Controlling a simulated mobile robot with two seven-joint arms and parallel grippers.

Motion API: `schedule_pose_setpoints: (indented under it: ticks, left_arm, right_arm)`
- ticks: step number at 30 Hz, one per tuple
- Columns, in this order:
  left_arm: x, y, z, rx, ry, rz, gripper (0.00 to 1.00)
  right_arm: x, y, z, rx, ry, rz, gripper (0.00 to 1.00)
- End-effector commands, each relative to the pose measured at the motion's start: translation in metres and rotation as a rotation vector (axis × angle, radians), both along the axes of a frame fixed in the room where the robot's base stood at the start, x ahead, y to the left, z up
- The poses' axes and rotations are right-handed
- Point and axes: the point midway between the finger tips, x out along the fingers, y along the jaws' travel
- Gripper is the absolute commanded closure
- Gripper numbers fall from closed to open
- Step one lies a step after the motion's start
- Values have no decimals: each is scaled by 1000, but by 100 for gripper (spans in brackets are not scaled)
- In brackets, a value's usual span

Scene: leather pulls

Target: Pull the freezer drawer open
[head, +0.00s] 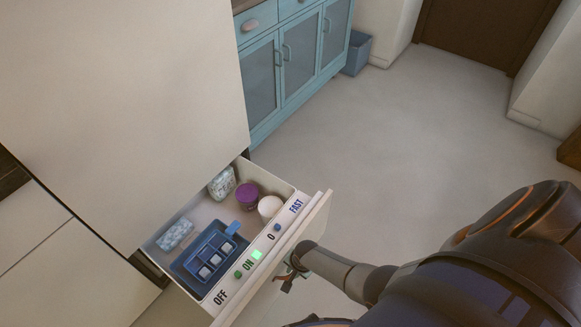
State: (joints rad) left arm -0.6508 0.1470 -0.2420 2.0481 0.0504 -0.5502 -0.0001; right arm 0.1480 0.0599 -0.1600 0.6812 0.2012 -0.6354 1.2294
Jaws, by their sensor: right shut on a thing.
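The freezer drawer (206,208) stands pulled out below the tall pale fridge front (115,90). Its top edge carries the words OFF, ON and FAST, with a lit green square. Inside are a blue ice tray (190,262) with pale cubes, a wrapped packet (175,234), a clear bag (222,184), a purple tub (247,196) and a white tub (270,207). My right gripper (291,276) is at the outer face of the drawer front, shut on the drawer's pull, which is mostly hidden by the gripper. My left gripper is not in view.
A turquoise cabinet (290,65) with glass doors stands behind the fridge, with a blue bin (357,54) at its end. Open pale floor (420,140) lies to the right of the drawer. A brown door (485,30) is at the back.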

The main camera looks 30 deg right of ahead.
Motion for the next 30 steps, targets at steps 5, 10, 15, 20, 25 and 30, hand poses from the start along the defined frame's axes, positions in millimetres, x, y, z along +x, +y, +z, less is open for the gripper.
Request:
schedule_pose_setpoints:
  ticks: [5, 10, 15, 20, 25, 30]
  left_arm:
    - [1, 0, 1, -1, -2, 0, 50]
    - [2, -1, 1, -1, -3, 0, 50]
    - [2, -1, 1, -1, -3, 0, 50]
    - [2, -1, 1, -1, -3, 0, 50]
    - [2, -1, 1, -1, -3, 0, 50]
    - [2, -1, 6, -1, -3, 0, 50]
  right_arm:
    - [-4, 2, -2, 3, 6, 1, 100]
    - [-4, 2, -2, 3, 5, 1, 100]
    - [-3, 2, -1, 4, 4, 1, 70]
    - [-2, 1, -1, 2, 2, 0, 53]
    - [-1, 0, 0, 1, 0, 0, 53]
    - [-2, 0, 6, 0, -1, 0, 53]
